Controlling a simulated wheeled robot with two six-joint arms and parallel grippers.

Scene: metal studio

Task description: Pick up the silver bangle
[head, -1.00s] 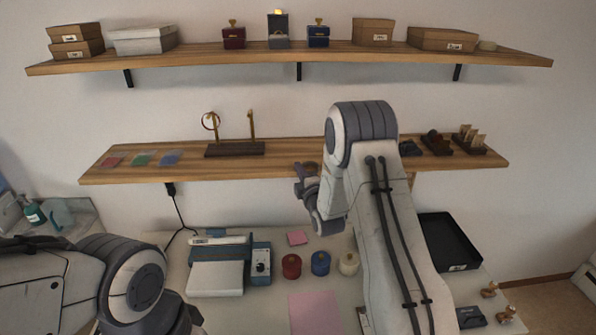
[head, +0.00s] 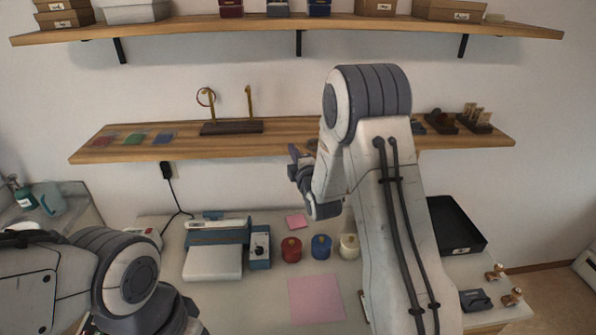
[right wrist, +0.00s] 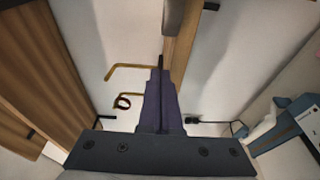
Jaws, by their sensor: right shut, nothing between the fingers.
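A thin ring-shaped bangle (head: 206,97) hangs on the left post of a dark stand (head: 232,127) on the middle shelf. The right post is bare. In the right wrist view the ring (right wrist: 122,102) hangs on one golden arm, left of my fingers. My right gripper (head: 294,160) is shut and empty at the shelf's front edge, right of the stand and apart from it. Its fingers (right wrist: 161,72) show together in the wrist view. My left arm is at lower left; its fingers are out of view.
The middle shelf (head: 285,144) holds coloured squares at left and dark holders at right. An upper shelf (head: 260,31) carries boxes. Below, the table holds a blue-white machine (head: 217,248), jars and a black tray (head: 456,226).

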